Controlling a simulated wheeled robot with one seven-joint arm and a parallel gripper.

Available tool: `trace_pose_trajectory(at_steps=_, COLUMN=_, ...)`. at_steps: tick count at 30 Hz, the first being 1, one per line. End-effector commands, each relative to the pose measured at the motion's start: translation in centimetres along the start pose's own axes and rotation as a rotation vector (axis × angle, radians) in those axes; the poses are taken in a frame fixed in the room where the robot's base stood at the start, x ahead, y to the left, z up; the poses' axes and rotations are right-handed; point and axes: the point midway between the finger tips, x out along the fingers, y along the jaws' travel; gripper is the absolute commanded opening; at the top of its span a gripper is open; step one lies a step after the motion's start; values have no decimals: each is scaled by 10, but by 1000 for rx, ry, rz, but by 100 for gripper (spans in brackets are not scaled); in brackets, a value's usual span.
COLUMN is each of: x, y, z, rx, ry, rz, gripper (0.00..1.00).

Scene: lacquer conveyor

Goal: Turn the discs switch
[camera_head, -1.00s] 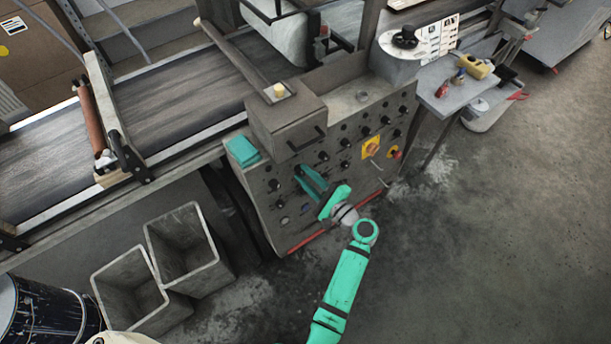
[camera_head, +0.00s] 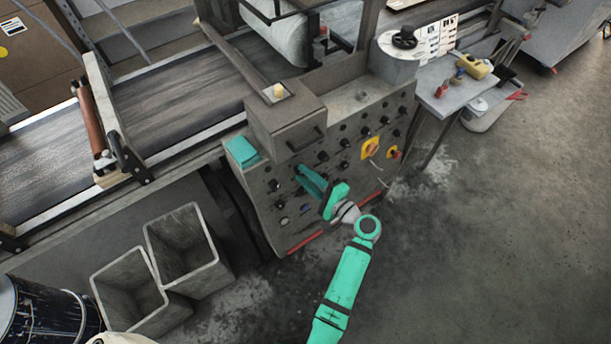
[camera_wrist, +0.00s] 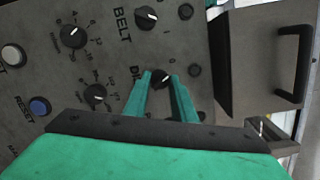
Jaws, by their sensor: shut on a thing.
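The discs switch (camera_wrist: 160,79) is a small black knob with a pale pointer line on the grey control panel. The label beside it begins with "DI"; the rest is hidden behind a finger. My gripper (camera_wrist: 161,77) has its two teal fingertips around this knob, one on each side, and is shut on it. In the head view my gripper (camera_head: 300,173) reaches the lower left part of the panel, and the knob is hidden there.
The belt switch (camera_wrist: 146,17) sits close above the discs switch. Numbered dials (camera_wrist: 73,37) and a blue reset button (camera_wrist: 39,106) are to the left. A box with a handle (camera_wrist: 292,65) juts out at right. Grey bins (camera_head: 187,250) stand left of the panel.

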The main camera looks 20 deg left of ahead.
Motion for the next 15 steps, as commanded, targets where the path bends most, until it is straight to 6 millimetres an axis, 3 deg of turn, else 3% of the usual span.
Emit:
trace_pose_trajectory(at_steps=2, x=-1, y=0, z=0, rx=0, ry=1, rz=0, gripper=1)
trace_pose_trajectory(at_steps=3, x=-1, y=0, z=0, rx=0, ry=1, rz=0, gripper=33)
trace_pose_trajectory(at_steps=4, x=-1, y=0, z=0, rx=0, ry=1, rz=0, gripper=40)
trace_pose_trajectory(at_steps=15, x=-3, y=0, z=0, rx=1, ry=1, rz=0, gripper=42)
